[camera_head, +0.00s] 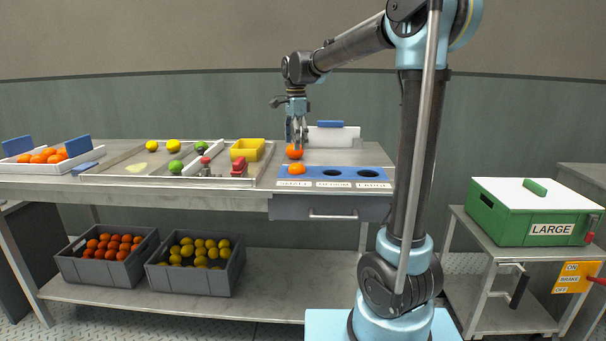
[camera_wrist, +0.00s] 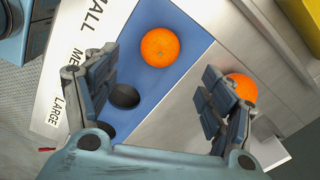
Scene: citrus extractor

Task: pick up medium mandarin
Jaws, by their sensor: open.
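One mandarin (camera_head: 296,168) sits over the SMALL hole of the blue sizing board (camera_head: 346,172); it also shows in the wrist view (camera_wrist: 160,47). A second mandarin (camera_head: 294,153) rests behind the board on the table; in the wrist view this mandarin (camera_wrist: 243,86) is partly hidden by the right finger. Which one is medium I cannot tell by size. My gripper (camera_head: 297,143) points down close over the mandarins. In the wrist view my gripper (camera_wrist: 160,70) is open and empty, with the board mandarin beyond the fingertips and the other outside the right finger.
The MEDIUM hole (camera_wrist: 124,95) and LARGE hole are empty. A yellow bin (camera_head: 247,149) and a tray (camera_head: 122,180) with lemons, limes and red-handled tools lie left. A white box with a blue handle stands behind. A green LARGE crate (camera_head: 530,215) stands right.

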